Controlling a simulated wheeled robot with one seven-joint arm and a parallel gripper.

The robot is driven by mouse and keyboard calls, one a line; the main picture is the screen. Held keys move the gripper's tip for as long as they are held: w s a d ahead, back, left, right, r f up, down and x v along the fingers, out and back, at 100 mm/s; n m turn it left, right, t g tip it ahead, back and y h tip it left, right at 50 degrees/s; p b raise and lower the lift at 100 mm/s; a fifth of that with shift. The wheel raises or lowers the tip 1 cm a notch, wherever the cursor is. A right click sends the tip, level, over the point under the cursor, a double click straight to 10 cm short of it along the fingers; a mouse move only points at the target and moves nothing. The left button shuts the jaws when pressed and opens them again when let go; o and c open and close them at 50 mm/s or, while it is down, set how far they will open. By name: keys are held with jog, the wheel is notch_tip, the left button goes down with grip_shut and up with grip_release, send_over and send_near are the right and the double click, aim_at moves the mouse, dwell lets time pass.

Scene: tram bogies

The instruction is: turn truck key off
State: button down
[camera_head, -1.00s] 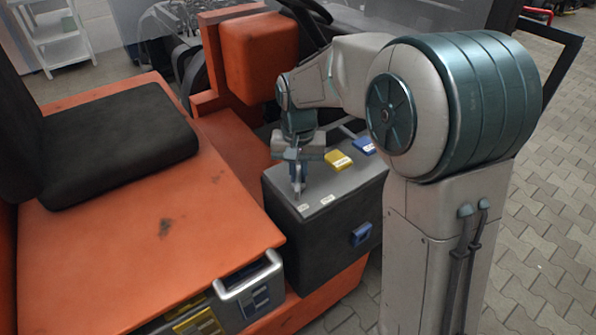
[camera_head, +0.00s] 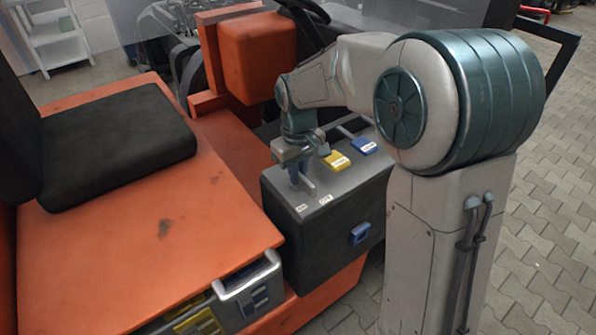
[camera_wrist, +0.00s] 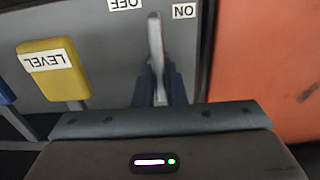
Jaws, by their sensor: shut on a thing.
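The truck key (camera_wrist: 156,45) is a slim grey lever on the grey panel top (camera_wrist: 95,30) of the truck's dark console. In the wrist view its free end lies between the upside-down OFF label (camera_wrist: 125,4) on the left and the ON label (camera_wrist: 184,11) on the right. My gripper (camera_wrist: 160,82) is shut on the key, with blue-grey fingers on both sides of its lower part. In the head view my gripper (camera_head: 303,183) points down at the panel, close to the two white labels. The fingers and wrist hide the key's base.
A yellow LEVEL lever (camera_head: 336,160) and a blue lever (camera_head: 363,147) stand beside my gripper on the panel. The orange truck body (camera_head: 150,220) with a black seat (camera_head: 110,140) lies to the left. An orange block (camera_head: 258,55) stands behind.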

dwell(0.5)
jog(key=c, duration=1.5)
grip_release()
jog(key=shift+r, duration=0.15)
notch_tip(320, 180, up, 14)
jog(key=shift+f, duration=0.2)
jog(key=shift+s+d, duration=0.1)
